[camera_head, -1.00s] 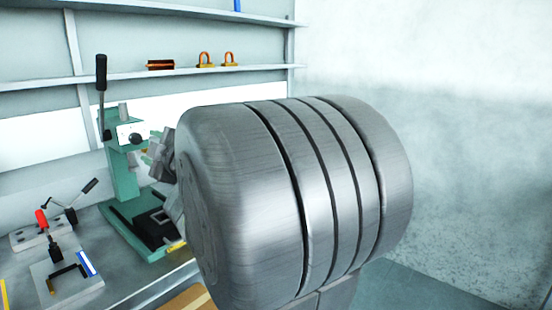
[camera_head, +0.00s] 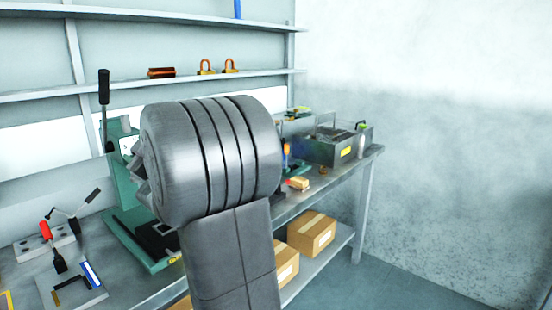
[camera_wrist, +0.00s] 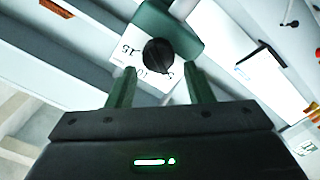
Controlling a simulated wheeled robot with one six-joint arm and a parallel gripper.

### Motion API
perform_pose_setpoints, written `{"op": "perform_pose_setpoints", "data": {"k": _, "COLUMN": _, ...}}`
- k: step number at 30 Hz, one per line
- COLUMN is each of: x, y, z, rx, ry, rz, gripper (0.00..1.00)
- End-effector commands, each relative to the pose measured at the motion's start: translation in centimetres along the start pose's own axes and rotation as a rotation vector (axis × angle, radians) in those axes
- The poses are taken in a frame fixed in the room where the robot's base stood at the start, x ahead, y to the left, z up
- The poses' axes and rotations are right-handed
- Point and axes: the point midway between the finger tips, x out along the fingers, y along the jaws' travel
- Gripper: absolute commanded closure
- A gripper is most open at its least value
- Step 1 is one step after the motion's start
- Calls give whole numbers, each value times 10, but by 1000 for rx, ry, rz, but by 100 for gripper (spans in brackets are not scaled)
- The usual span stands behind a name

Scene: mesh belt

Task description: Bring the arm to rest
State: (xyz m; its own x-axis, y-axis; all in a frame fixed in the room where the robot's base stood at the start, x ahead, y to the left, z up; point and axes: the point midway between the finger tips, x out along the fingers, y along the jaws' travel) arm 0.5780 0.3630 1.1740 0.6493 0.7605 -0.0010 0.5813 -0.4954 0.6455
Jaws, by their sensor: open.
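My gripper (camera_wrist: 158,83) shows in the wrist view with its two green fingers spread apart and nothing between them. Beyond the fingers is the green press (camera_wrist: 190,30) with its black knob and a white dial plate. In the head view my grey arm stands in the middle and covers part of the press (camera_head: 124,190). My gripper is mostly hidden behind the arm there.
A workbench (camera_head: 330,185) runs along the wall, with a grey bin (camera_head: 328,150) at its right end. Cardboard boxes (camera_head: 312,232) sit on the lower shelf. Two clamp fixtures (camera_head: 72,285) lie at the left. A wall shelf (camera_head: 130,84) holds orange padlocks (camera_head: 207,67). The floor at right is clear.

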Motion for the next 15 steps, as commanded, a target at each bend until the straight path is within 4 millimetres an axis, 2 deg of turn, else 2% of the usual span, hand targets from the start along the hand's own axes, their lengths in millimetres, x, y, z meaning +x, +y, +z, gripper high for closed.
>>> {"op": "perform_pose_setpoints", "data": {"k": 15, "x": 0, "y": 9, "z": -2, "rx": 366, "ry": -2, "rz": -1, "gripper": 53}}
